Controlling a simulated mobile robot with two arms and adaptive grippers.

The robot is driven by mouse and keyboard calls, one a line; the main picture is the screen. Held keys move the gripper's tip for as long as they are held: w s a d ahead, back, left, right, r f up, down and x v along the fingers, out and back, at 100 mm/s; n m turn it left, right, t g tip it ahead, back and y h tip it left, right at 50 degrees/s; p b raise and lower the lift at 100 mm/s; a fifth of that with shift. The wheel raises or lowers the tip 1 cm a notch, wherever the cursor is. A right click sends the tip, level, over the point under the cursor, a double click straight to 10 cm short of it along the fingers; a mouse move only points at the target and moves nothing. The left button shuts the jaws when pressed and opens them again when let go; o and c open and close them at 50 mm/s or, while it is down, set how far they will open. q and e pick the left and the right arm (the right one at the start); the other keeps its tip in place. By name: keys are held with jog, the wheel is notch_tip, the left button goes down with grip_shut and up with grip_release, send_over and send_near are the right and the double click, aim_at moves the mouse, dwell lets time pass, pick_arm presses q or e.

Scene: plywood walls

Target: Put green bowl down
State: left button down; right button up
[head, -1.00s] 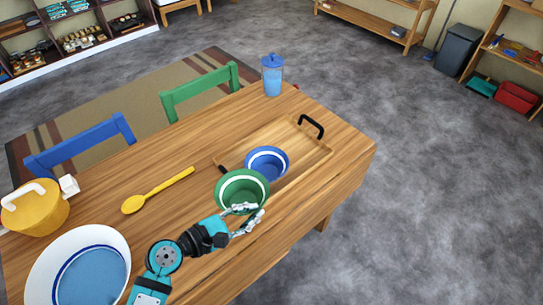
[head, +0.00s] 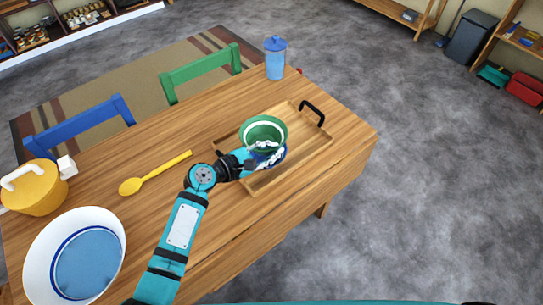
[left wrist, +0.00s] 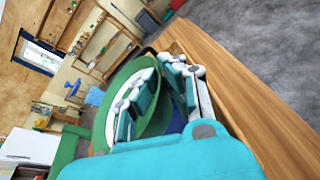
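The green bowl (head: 264,128), with a white inner band, is over the blue bowl (head: 281,158) in the head view and hides most of it. The blue bowl stands on the wooden tray (head: 310,146). I cannot tell whether the two bowls touch. My left gripper (head: 265,153) is at the near side of the green bowl, shut on its wall. In the left wrist view the gripper fingers (left wrist: 160,95) lie on both sides of the green bowl's wall (left wrist: 122,75). My right gripper is not in view.
The tray has a black handle (head: 312,112) at its far end. A blue-lidded jar (head: 275,58) stands at the table's far corner. A yellow spoon (head: 155,173), a yellow pot (head: 35,190) and a large white-and-blue bowl (head: 35,248) are at left. The table's right front is bare.

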pick_arm(q)
jog(key=shift+w+f, duration=0.1)
jog(key=shift+f, duration=1.65)
jog(key=shift+f+b, duration=0.1)
jog(key=shift+b, duration=0.2)
jog(key=shift+f+b, duration=0.4)
jog(key=shift+f, duration=0.15)
jog(key=c, duration=1.5)
grip_release()
